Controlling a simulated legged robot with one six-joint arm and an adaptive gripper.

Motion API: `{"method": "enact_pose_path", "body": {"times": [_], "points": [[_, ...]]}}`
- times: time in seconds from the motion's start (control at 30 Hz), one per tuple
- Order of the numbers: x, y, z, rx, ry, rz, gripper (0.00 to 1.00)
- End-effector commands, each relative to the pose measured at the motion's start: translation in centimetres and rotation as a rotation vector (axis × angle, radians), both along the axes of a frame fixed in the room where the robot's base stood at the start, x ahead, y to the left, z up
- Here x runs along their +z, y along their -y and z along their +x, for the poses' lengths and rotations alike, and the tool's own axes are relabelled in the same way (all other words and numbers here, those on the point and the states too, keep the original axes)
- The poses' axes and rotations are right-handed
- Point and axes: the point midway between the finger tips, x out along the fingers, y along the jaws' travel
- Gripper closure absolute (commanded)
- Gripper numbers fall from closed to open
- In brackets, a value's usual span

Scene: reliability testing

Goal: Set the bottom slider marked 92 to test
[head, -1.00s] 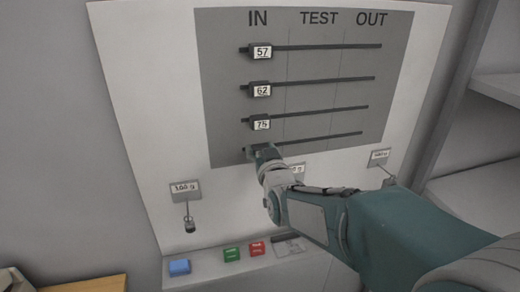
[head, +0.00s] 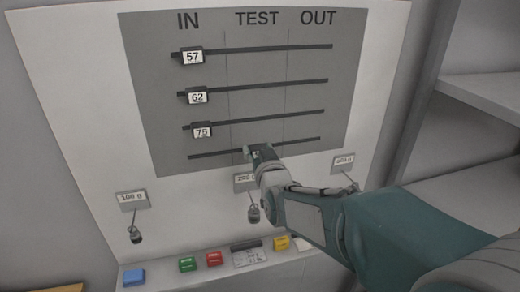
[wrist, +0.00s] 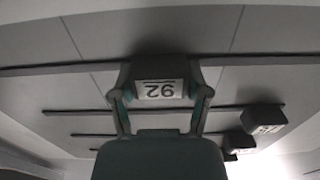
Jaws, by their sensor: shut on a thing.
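The grey panel (head: 308,98) has columns headed IN, TEST and OUT, split by thin lines. The bottom slider marked 92 (wrist: 158,89) is a dark block with a white label, upside down in the wrist view. It sits on its rail (wrist: 265,59) between the two dividing lines. My gripper (wrist: 160,97) is shut on it, one finger on each side. In the head view my gripper (head: 262,153) is at the bottom rail (head: 208,156), under the TEST heading, and hides the slider.
Sliders 57 (head: 193,57), 62 (head: 197,96) and 75 (head: 203,131) stand in the IN column above. Hanging weights (head: 136,236) and a ledge with coloured blocks (head: 188,264) lie below. Shelves (head: 485,95) stand at the right.

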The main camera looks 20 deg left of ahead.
Motion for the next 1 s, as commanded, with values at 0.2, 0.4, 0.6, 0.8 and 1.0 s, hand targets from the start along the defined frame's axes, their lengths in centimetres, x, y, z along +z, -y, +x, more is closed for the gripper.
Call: {"method": "enact_pose_path", "body": {"times": [0.2,0.4,0.6,0.8,1.0], "points": [[0.1,0.3,0.2,0.0,0.003,0.001,0.03],[0.0,0.2,0.3,0.0,0.002,-0.001,0.03],[0.0,0.1,0.0,0.001,0.002,-0.003,0.03],[0.1,1.8,-2.3,0.0,0.002,-0.001,0.03],[0.1,4.2,-5.6,-0.001,0.003,0.002,0.03]]}}
